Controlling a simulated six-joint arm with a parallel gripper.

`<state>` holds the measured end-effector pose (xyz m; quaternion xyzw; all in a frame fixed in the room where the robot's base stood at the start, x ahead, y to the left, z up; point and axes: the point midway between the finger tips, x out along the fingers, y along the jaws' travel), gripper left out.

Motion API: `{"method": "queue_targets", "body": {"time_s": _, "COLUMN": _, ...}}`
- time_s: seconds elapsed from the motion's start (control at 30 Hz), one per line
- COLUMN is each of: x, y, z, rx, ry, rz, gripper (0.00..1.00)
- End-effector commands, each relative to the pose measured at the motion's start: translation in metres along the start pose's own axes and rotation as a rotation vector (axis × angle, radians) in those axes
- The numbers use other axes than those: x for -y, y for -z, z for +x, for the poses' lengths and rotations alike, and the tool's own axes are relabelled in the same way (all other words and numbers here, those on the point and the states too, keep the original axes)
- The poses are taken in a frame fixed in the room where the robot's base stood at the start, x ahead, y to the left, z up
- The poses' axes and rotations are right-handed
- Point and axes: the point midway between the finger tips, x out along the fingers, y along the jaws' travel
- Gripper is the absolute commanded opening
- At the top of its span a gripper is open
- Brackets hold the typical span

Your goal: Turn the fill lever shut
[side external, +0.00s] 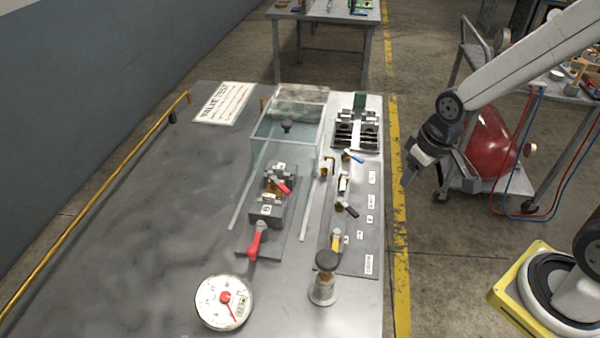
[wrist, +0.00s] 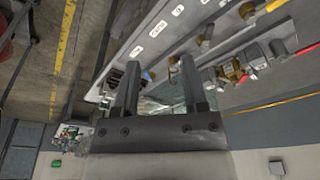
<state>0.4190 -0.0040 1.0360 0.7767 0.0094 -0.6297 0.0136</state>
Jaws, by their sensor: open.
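Several levers stand on the valve panel: a blue one (side external: 352,157), a white one (side external: 343,183), a black one (side external: 348,209) and a yellow one (side external: 336,240). Two red levers, one near (side external: 257,238) and one farther back (side external: 282,186), sit on the grey blocks left of the panel. The labels are too small to read, so I cannot tell which is the fill lever. My gripper (side external: 436,172) is open and empty, off the table's right edge, apart from every lever. In the wrist view my gripper's fingers (wrist: 160,62) are spread, with the blue lever (wrist: 148,76) showing beyond them.
A clear tank (side external: 288,125) stands behind the red levers. A round gauge (side external: 222,302) and a dark-topped knob (side external: 325,277) are at the front. A red rounded tank (side external: 491,138) on a trolley stands right of my gripper.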

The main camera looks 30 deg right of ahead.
Motion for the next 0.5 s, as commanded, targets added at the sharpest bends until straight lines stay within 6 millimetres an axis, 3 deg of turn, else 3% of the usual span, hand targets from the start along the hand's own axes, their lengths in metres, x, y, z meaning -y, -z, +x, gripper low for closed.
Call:
{"method": "queue_targets", "body": {"time_s": 0.2, "x": 0.003, "y": -0.019, "z": -0.003, "rx": -0.017, "ry": 0.001, "rz": 0.022, "gripper": 0.55}}
{"method": "queue_targets", "body": {"time_s": 0.5, "x": 0.005, "y": -0.027, "z": -0.003, "rx": -0.023, "ry": 0.002, "rz": 0.033, "gripper": 0.55}}
